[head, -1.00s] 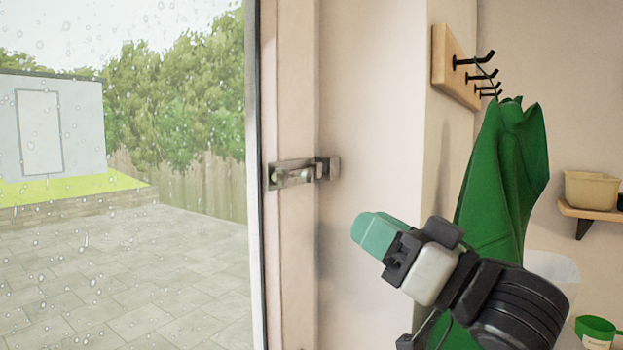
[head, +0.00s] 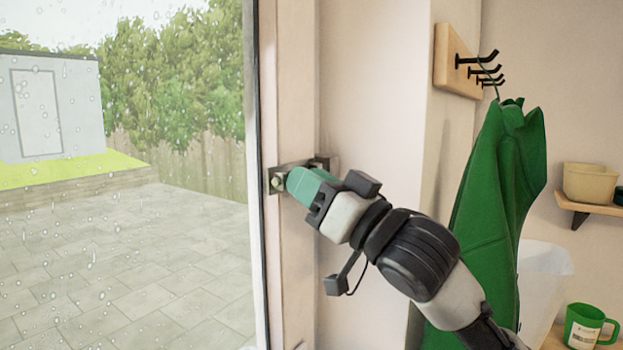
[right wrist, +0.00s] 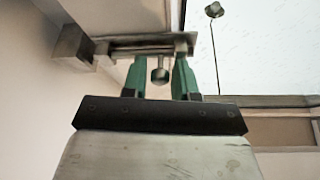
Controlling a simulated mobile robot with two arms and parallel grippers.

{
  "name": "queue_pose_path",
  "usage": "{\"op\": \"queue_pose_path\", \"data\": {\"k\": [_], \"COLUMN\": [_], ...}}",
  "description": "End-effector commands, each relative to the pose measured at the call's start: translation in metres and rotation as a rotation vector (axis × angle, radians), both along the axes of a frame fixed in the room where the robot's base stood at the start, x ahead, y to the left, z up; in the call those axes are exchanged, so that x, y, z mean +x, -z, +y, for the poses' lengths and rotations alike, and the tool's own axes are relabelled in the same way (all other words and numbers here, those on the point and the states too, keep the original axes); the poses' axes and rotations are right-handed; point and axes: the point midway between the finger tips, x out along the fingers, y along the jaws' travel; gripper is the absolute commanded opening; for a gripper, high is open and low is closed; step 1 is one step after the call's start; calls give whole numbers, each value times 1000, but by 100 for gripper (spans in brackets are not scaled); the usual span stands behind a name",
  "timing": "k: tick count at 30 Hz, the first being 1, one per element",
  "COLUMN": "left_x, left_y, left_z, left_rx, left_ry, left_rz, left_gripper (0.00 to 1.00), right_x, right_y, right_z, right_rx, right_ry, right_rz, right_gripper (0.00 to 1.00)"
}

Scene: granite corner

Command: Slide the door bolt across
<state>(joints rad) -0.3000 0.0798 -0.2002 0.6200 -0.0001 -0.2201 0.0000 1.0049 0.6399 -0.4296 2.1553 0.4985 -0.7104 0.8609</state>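The metal door bolt (head: 277,182) is mounted on the pale door frame, with its left end and a keeper (head: 323,162) at right showing past my gripper. My right gripper (head: 303,184) is at the bolt, its green fingers covering the middle of it in the head view. In the right wrist view, the bolt (right wrist: 145,41) lies across the top and its round knob (right wrist: 160,74) hangs between the two green fingers (right wrist: 160,80). The fingers are apart, with a gap on each side of the knob. My left gripper is not in view.
A green apron (head: 500,190) hangs from a hook rack (head: 457,65) to the right, behind my right arm. Wet glass (head: 130,250) fills the left.

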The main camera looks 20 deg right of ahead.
Motion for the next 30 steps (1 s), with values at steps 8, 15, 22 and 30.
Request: {"op": "queue_pose_path", "data": {"k": [8, 15, 22, 30], "left_x": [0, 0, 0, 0], "left_y": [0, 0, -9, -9], "left_z": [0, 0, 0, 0], "left_rx": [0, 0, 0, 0], "left_ry": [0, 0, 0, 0], "left_rz": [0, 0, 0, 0], "left_gripper": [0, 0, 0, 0], "right_x": [0, 0, 18, 24], "right_y": [0, 0, -1, 0], "right_z": [0, 0, -22, -31], "right_rx": [0, 0, -2, 1], "right_ry": [0, 1, 6, 3], "right_rz": [0, 0, 6, 1], "right_gripper": [10, 0, 0, 0]}}
